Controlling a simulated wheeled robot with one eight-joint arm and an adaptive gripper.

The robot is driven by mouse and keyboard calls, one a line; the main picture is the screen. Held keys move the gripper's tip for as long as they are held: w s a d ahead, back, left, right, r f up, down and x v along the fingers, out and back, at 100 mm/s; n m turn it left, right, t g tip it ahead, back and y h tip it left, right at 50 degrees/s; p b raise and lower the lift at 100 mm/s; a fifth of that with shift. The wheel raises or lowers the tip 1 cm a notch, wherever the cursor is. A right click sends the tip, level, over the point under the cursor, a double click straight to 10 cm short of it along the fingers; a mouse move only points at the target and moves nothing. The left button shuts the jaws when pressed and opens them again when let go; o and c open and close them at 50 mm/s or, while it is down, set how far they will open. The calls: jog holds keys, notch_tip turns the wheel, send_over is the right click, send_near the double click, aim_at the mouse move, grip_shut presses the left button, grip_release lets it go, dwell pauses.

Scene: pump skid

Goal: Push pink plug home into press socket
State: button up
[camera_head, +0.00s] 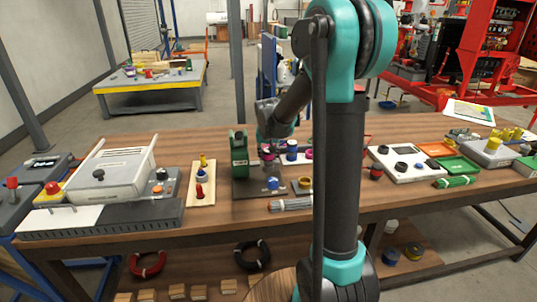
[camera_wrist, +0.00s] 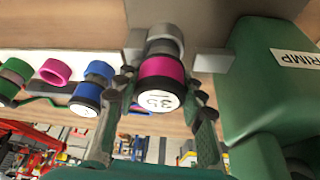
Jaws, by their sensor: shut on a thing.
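The pink plug (camera_wrist: 160,71) has a dark band and a white end marked with a number that looks like 35. My gripper (camera_wrist: 161,84) has a finger on each side of it and is shut on it. The plug's far end meets a grey round socket (camera_wrist: 164,40) in line with it; how deep it sits is hidden.
A blue-banded plug (camera_wrist: 94,83), a loose pink ring (camera_wrist: 54,71) and a green-banded piece (camera_wrist: 14,77) stand at the left in the wrist view. My arm hides part of the bench.

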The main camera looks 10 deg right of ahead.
jog(key=shift+f, duration=0.55)
jog(key=o, duration=1.3)
jog(key=shift+o, duration=0.2)
jog(key=shift+r, duration=0.1)
jog(key=v, duration=1.1)
jog(key=shift+s+r, duration=0.2)
jog(key=shift+r, duration=0.15)
jog(key=shift+a, duration=0.1)
